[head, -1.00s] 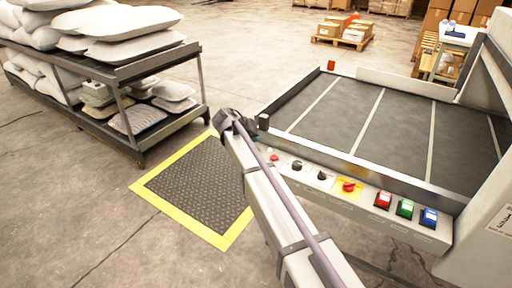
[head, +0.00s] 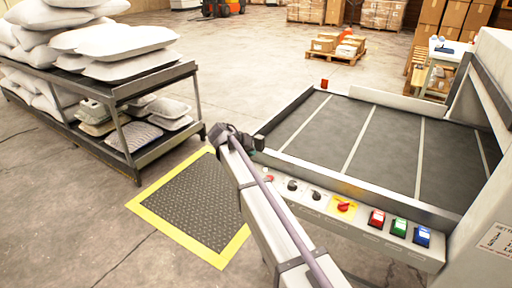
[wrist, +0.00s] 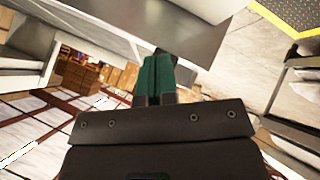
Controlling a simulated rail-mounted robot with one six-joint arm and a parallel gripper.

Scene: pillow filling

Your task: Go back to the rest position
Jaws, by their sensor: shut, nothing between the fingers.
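My gripper (head: 258,143) shows small and dark with a teal part at the far end of my arm, by the left front corner of the machine bed (head: 388,149). It is partly hidden behind my wrist in the head view. In the wrist view, my gripper's green fingers (wrist: 154,76) are together, with nothing held between them.
The control panel (head: 322,204) with coloured buttons runs along the machine's front, right of my arm. A rack (head: 156,78) of white pillows stands at left. A yellow-edged floor mat (head: 196,201) lies between them. Pallets and boxes (head: 337,47) are farther back.

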